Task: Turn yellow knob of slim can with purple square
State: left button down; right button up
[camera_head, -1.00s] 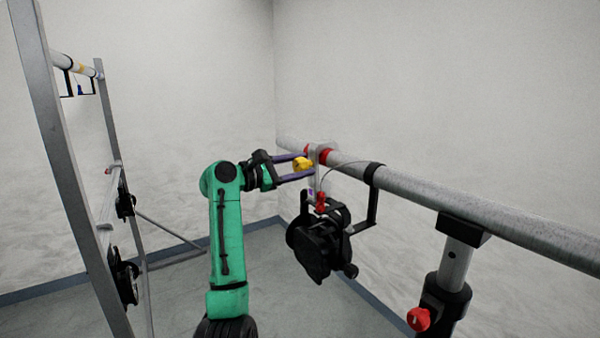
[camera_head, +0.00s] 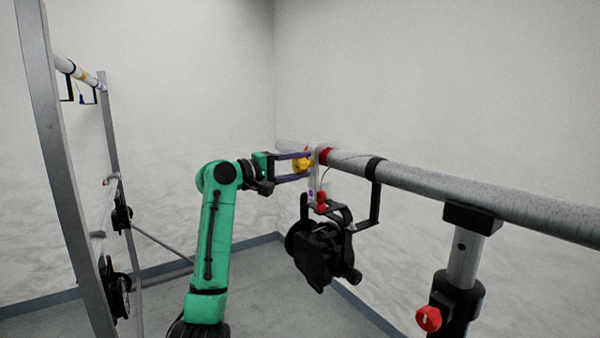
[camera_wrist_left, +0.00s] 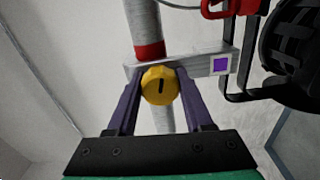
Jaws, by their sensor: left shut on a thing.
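The yellow knob (camera_head: 301,163) sits on a grey clamp at the far end of the horizontal pipe. In the left wrist view the knob (camera_wrist_left: 159,86) is round with a dark slot that stands about upright. A purple square (camera_wrist_left: 220,65) marks the clamp's bracket to its right. In the left wrist view the fingers (camera_wrist_left: 160,92) flank the knob. My right gripper is not in view.
The pipe (camera_head: 450,195) runs right on a stand with a red knob (camera_head: 428,318). A second black bracket (camera_head: 376,195) and a small red knob (camera_head: 321,204) are close to the can. A metal frame (camera_head: 65,150) with more cans stands at the left.

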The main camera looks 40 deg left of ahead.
pick_arm(q)
jog(key=m+b, duration=0.1)
jog(key=m, duration=0.1)
jog(key=m+b, duration=0.1)
jog(key=m, duration=0.2)
jog(key=shift+f+m, duration=0.2)
jog(key=shift+m, duration=0.1)
jog(key=m+b, duration=0.1)
jog(key=m, duration=0.4)
jog(key=shift+m, duration=0.3)
jog(key=m+b, duration=0.1)
jog(key=m, duration=1.1)
jog(key=shift+a+m, duration=0.1)
jog(key=shift+m, duration=0.2)
jog(key=m, duration=0.5)
jog(key=shift+b, duration=0.3)
jog(key=m, duration=0.7)
jog(key=shift+a+r, duration=0.1)
jog(key=shift+r, duration=0.05)
jog(key=m, duration=0.6)
jog(key=shift+r, duration=0.1)
jog(key=m, duration=0.6)
